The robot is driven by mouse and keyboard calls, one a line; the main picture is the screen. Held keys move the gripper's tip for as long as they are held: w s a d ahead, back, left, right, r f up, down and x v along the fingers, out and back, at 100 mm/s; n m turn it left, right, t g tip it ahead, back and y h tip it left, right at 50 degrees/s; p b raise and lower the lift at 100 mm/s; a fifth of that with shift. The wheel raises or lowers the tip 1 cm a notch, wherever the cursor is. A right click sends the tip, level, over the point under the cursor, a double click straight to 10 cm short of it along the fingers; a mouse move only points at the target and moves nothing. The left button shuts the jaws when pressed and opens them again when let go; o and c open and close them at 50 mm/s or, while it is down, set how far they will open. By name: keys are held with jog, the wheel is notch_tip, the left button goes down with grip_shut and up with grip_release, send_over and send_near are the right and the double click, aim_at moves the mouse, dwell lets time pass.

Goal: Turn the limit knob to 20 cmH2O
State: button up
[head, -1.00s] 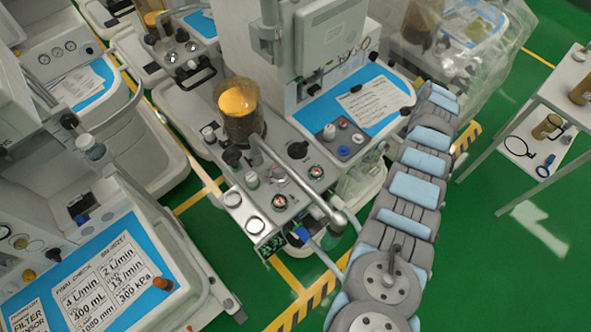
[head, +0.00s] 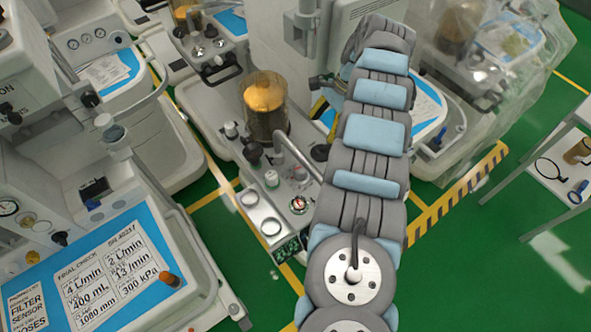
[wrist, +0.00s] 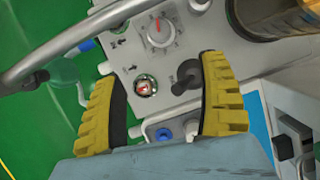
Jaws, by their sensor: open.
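In the wrist view a grey dial knob (wrist: 160,32) with a red pointer line sits on a light panel, with scale marks around it. Its numbers are too small to read, and I cannot tell for sure that it is the limit knob. My gripper (wrist: 160,75) is open, its two yellow ribbed fingers apart on either side of the view. The dial knob lies beyond the fingertips, between their lines. A black knob (wrist: 187,73) is close beside the right finger. In the head view my arm covers much of the panel, and one yellow finger (head: 324,106) shows partly.
A small red-marked round gauge (wrist: 145,86) and a blue knob (wrist: 164,134) are near the fingers. A curved metal tube (wrist: 75,40) crosses the upper left. An amber canister (head: 265,105) stands on the cart left of my arm. A side table (head: 555,165) stands right.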

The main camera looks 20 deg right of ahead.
aim_at(301, 167)
jog(key=x, duration=1.7)
jog(key=shift+a, duration=0.25)
jog(key=c, duration=1.2)
